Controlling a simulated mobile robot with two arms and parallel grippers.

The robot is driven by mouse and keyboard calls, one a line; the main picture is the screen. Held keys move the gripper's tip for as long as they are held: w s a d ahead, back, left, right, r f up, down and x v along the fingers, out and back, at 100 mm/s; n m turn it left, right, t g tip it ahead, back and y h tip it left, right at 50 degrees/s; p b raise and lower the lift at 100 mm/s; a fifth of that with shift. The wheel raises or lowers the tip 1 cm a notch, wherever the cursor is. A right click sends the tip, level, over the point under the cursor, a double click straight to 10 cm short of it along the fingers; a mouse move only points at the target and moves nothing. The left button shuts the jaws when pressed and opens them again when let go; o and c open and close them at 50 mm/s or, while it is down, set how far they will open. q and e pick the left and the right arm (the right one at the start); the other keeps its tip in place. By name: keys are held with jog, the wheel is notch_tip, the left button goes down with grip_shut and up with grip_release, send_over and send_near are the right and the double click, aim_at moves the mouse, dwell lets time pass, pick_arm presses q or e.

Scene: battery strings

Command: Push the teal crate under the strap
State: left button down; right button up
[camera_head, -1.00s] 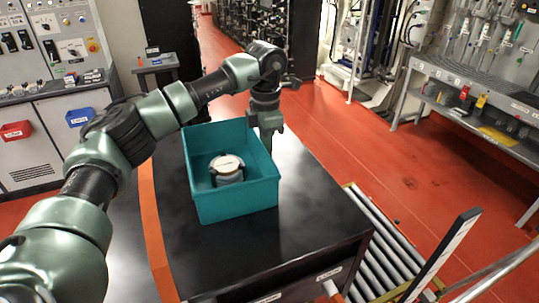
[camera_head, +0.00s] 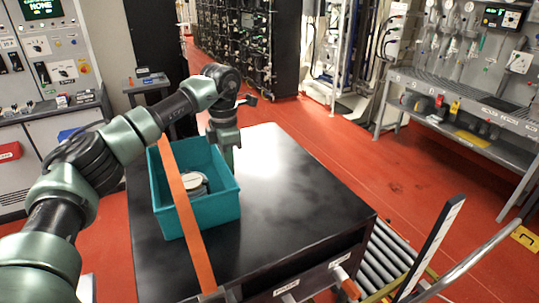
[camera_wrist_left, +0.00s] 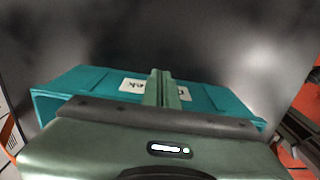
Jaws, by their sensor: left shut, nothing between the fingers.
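The teal crate (camera_head: 217,208) stands upright on the black tabletop, open side up. An orange strap (camera_head: 192,221) runs across the view over the crate's opening and front wall, so part of the crate lies beneath it. My left gripper (camera_head: 228,160) is shut and empty, pointing down at the outside of the crate's right wall. In the left wrist view the shut fingers (camera_wrist_left: 158,90) are against or very close to the labelled crate wall (camera_wrist_left: 205,97); exact contact is hard to tell. My right gripper is out of view.
A round, pale-topped object (camera_head: 194,182) sits inside the crate, partly behind the strap. The black tabletop (camera_head: 290,210) is clear to the crate's right. A roller conveyor (camera_head: 385,250) and an upright pale-faced bar (camera_head: 432,243) stand beyond the table's right edge.

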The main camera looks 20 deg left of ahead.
aim_at(216, 189)
pick_arm(q)
jog(key=s+a, duration=0.3)
jog(key=shift+s+b, duration=0.1)
jog(key=shift+b, duration=0.2)
jog(key=shift+w+d, duration=0.2)
jog(key=shift+s+a, duration=0.1)
jog(key=shift+s, duration=0.05)
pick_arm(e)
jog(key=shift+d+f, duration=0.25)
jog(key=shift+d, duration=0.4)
